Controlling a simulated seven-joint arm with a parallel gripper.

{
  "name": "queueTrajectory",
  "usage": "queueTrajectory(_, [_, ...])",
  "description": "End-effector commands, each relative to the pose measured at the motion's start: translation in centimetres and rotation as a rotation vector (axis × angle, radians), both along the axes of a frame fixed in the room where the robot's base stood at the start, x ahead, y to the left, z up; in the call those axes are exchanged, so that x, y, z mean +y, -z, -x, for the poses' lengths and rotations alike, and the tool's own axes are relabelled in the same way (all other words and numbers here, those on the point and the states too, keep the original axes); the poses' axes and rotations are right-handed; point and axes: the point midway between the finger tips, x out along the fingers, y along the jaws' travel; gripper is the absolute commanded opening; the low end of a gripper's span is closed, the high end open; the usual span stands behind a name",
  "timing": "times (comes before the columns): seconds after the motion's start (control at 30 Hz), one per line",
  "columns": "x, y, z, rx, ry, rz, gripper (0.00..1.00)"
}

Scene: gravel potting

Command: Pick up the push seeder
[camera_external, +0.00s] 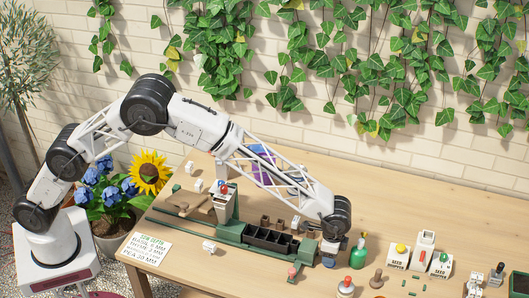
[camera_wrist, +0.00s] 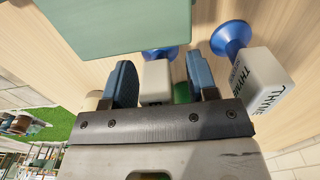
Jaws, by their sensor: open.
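My gripper (camera_wrist: 160,64) is open in the wrist view, with its two blue-padded fingers apart. A pale block (camera_wrist: 155,80) with a blue round end shows between the fingers; I cannot tell whether they touch it. To the right, a white block marked THYME (camera_wrist: 264,84) has a blue flared end. In the external view my gripper (camera_external: 331,254) points down beside the right end of the green bench unit (camera_external: 190,228); what lies between its fingers there is too small to tell.
A large green surface (camera_wrist: 105,25) is close to the fingers at upper left. White seed boxes (camera_external: 397,260) stand farther right. The back right tabletop is clear.

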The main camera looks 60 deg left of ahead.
Motion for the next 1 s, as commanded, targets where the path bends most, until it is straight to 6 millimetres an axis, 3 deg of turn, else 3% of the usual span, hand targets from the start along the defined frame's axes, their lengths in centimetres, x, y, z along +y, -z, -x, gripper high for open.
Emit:
queueTrajectory(0.43, [0.0,-0.04,0.0,0.0,0.0,0.0,0.53])
queueTrajectory(0.77, [0.0,-0.04,0.0,0.0,0.0,0.0,0.03])
queueTrajectory(1.0, [-0.01,-0.08,-0.01,0.0,0.0,0.0,0.0])
